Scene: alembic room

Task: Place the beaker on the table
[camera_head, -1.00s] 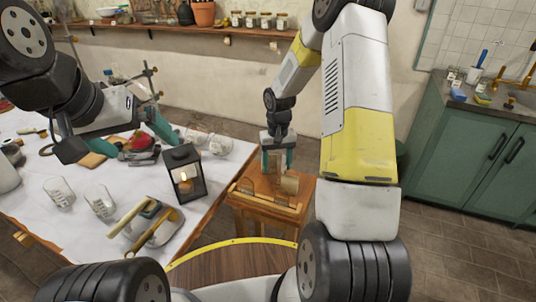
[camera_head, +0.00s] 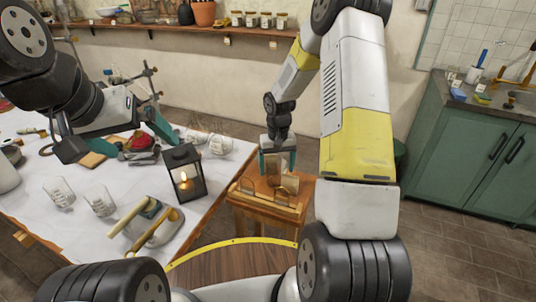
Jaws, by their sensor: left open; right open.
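Two clear glass beakers stand on the white-covered table (camera_head: 30,225) at the left, one beaker (camera_head: 59,193) left of the other beaker (camera_head: 100,201). More clear glassware (camera_head: 219,144) is near the table's far right edge. My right gripper (camera_head: 278,166) is open and points down over a small wooden stool (camera_head: 262,223). A tan, see-through cylindrical vessel (camera_head: 290,182) is on the stool, by the gripper's right finger; I cannot tell if it is a beaker. My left gripper (camera_head: 122,140) is open above the table's far part, with no object visible in it.
A black lantern (camera_head: 187,176) with a lit candle stands near the table's right edge. A tool with wooden handles (camera_head: 155,230) lies in front of it. A green cabinet (camera_head: 465,155) stands at the right.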

